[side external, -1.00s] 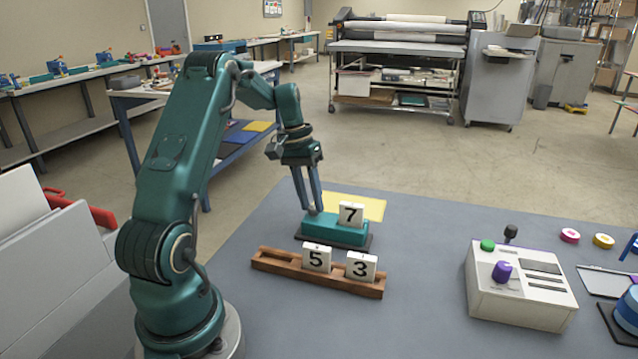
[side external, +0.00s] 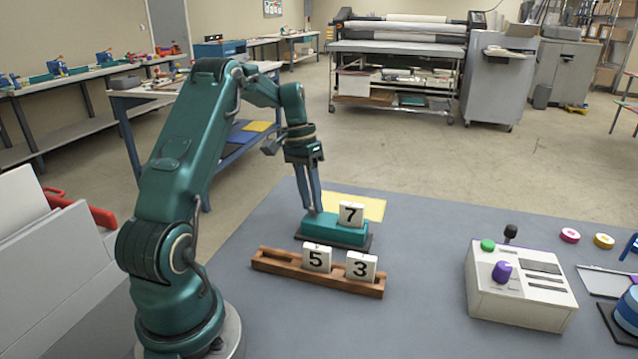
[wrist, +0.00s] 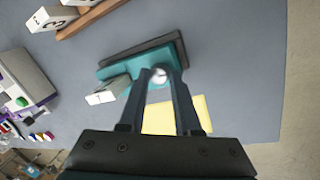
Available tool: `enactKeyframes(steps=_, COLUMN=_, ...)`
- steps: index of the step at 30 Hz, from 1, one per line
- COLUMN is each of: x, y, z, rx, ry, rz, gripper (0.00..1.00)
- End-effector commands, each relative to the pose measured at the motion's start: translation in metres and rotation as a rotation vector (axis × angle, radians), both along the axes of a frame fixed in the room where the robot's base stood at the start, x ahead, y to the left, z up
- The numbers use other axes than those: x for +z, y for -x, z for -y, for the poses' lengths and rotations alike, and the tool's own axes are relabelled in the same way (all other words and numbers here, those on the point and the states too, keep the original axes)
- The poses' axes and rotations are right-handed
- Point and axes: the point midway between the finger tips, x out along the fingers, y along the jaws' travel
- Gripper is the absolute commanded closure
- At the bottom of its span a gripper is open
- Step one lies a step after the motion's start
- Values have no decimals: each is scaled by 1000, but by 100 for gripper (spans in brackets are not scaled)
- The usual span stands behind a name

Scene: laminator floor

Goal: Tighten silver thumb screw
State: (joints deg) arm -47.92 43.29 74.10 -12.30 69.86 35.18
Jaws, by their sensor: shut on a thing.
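The silver thumb screw (wrist: 158,75) shows in the wrist view as a small round shiny head on top of a teal block. The teal block (side external: 335,232) sits on a dark base plate on the grey table. My gripper (side external: 313,212) points down at the block's left end. In the wrist view my gripper (wrist: 159,78) has its fingertips on either side of the screw head, shut on it. In the side view the screw is hidden by the fingers. A white tile marked 7 (side external: 351,214) stands on the block's right part, beside the fingers.
A wooden rack (side external: 290,275) with tiles marked 5 (side external: 316,257) and 3 (side external: 361,267) lies in front of the block. A yellow sheet (side external: 370,207) lies behind. A control box (side external: 520,290) stands at right; the table between is clear.

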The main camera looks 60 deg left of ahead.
Motion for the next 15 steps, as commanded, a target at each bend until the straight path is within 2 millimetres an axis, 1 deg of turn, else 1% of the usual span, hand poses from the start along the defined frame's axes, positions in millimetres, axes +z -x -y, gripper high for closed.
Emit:
enactKeyframes(steps=1, x=0, y=0, z=0, rx=0, ry=0, rz=1, gripper=57)
enactKeyframes(steps=2, x=0, y=0, z=0, rx=1, ry=0, rz=1, gripper=45)
enactKeyframes(steps=3, x=0, y=0, z=0, rx=1, ry=0, rz=1, gripper=37)
enactKeyframes(steps=11, x=0, y=0, z=0, rx=1, ry=0, rz=1, gripper=37)
enactKeyframes(steps=15, x=8, y=0, z=-2, rx=2, ry=-2, rz=2, gripper=37)
